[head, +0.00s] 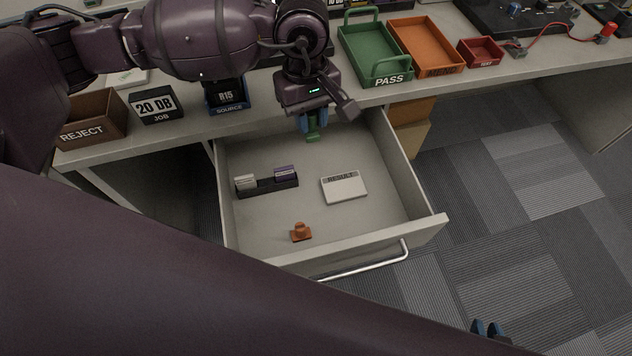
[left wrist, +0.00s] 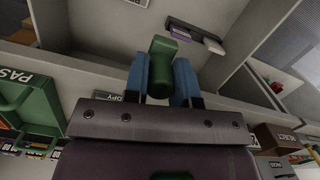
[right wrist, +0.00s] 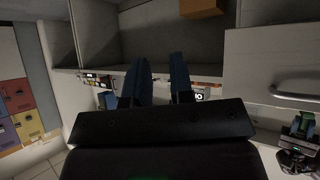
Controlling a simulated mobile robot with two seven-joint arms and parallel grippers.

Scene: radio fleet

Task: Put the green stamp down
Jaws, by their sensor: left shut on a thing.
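The green stamp (head: 313,138) is between the fingers of my left gripper (head: 313,122), which is shut on it above the back part of the open drawer (head: 290,158). In the left wrist view the green stamp (left wrist: 162,48) sticks out between the two blue fingers of my left gripper (left wrist: 160,80). An orange stamp (head: 300,232) stands in the drawer near its front wall. My right gripper (head: 488,329) is low at the bottom of the head view, away from the drawer. In the right wrist view its fingers (right wrist: 162,78) are apart and empty.
The drawer also holds a RESULT pad (head: 344,188) and a dark card holder (head: 267,185); its floor is otherwise bare. On the desk are the REJECT box (head: 92,118), blue SOURCE bin (head: 228,107), green PASS tray (head: 373,62), orange tray (head: 425,48) and red tray (head: 481,52).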

